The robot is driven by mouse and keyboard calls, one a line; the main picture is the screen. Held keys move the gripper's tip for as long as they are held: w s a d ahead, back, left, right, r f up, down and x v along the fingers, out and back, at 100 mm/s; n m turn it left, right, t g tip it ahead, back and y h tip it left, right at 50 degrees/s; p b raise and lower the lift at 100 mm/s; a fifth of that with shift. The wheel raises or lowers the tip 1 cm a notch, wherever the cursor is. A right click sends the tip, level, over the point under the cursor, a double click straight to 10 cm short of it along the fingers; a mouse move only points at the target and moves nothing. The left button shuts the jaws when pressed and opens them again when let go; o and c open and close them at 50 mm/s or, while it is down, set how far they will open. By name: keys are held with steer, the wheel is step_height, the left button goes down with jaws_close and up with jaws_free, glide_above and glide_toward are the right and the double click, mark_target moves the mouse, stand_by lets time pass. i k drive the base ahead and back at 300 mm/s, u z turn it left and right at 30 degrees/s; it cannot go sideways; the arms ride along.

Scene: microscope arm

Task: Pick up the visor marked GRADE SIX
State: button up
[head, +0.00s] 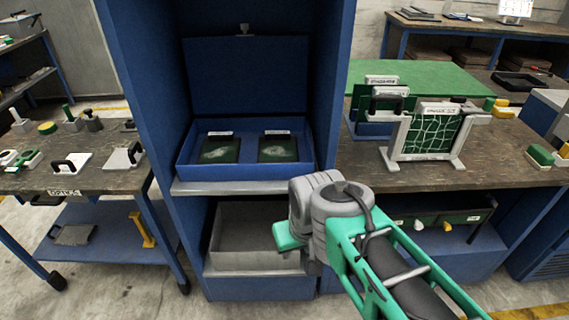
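No label is readable, so I cannot tell which piece is marked GRADE SIX. Two dark green plates, a left one (220,150) and a right one (278,149), lie in an open blue case (250,167), each with a small white label at its back edge. On the right bench, a green panel with pale crack-like lines (428,136) stands upright in a grey frame (396,140), a white label on top. More labelled upright panels (372,106) stand behind it, partly hidden.
The blue case sits on a shelf (240,187) between tall blue side walls (137,60). A grey bin (255,240) is below, partly behind my arm. The left bench (98,183) holds several handled blocks. A green mat (440,76) lies behind the right panels.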

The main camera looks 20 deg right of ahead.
mark_target(276, 147)
steer(key=z, duration=0.05)
steer(key=k, duration=0.8)
steer(key=u, duration=1.15)
steer(key=i, duration=1.4)
steer(key=z, duration=0.95)
steer(key=i, duration=0.85)
steer(key=z, duration=0.1)
